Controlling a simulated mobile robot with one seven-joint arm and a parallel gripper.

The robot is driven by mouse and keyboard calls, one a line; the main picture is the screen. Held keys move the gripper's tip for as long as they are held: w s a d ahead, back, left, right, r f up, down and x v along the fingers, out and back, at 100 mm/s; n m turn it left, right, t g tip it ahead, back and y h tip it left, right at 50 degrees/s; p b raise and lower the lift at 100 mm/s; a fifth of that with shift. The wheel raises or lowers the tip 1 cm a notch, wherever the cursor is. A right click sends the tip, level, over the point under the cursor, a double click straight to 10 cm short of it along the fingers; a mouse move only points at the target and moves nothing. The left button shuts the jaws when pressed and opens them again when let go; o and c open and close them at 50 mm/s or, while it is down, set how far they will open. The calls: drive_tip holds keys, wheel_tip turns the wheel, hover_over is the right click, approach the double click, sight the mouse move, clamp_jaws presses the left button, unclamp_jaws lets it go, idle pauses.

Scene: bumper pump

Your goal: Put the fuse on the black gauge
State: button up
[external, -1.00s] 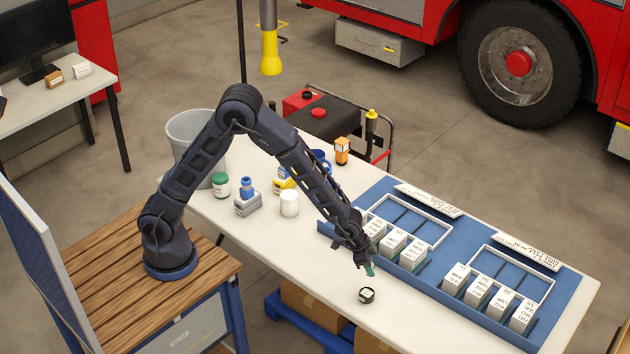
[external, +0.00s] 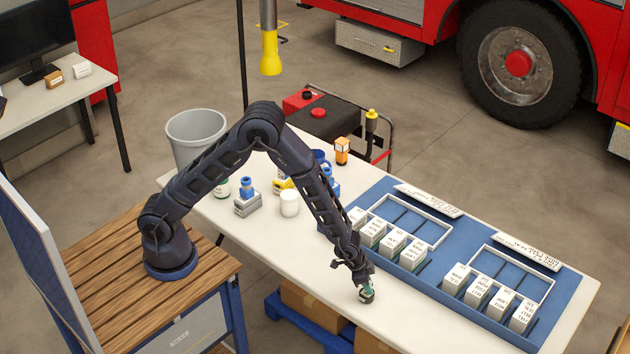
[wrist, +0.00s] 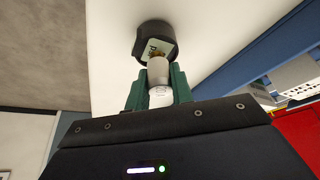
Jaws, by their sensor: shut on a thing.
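The black gauge (external: 366,298) is a small dark round piece with a pale face on the white tabletop, near the front edge. In the wrist view the gauge (wrist: 155,32) is just beyond the fingertips. My gripper (external: 368,285) is low over the gauge and hides part of it in the external view. In the wrist view my gripper (wrist: 160,75) has its green fingers shut on the fuse (wrist: 158,70), a short cylinder with a grey metal end and a white body. The fuse's end overlaps the gauge's face; I cannot tell if they touch.
A blue rack (external: 462,232) with white boxes and framed trays lies right of my gripper. A white jar (external: 289,203), a grey box (external: 247,206) and other small items stand at the table's left. The tabletop around the gauge is clear.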

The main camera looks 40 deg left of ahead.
drive_tip(key=shift+f, duration=0.2)
drive_tip(key=o, duration=1)
drive_tip(key=shift+r, duration=0.1)
drive_tip(key=v, duration=1.2)
drive_tip(key=w+a+r+n+t+y, duration=0.1)
drive_tip(key=w+a+r+n, duration=0.15)
drive_tip(key=a+r, duration=0.95)
drive_tip(key=w+a+r+n, duration=0.25)
drive_tip(key=a+r, duration=0.65)
drive_tip(key=a, duration=0.8)
drive_tip(key=s+a+r+n+y, duration=0.1)
drive_tip(key=s+a+r, duration=0.2)
drive_tip(key=a, duration=0.4)
drive_tip(key=s+a+r+n, duration=0.1)
drive_tip(key=s+a+r, duration=0.15)
drive_tip(key=a, duration=0.45)
drive_tip(key=s+a+r+n, duration=0.1)
drive_tip(key=s+a, duration=0.2)
drive_tip(key=s, duration=0.1)
drive_tip(key=s+a+r+n+y, duration=0.1)
drive_tip(key=s+a, duration=0.3)
drive_tip(key=s+a+r+n, duration=0.1)
drive_tip(key=s+a, duration=0.3)
drive_tip(key=shift+s+t+y, duration=0.3)
drive_tip(key=shift+s+t, duration=0.1)
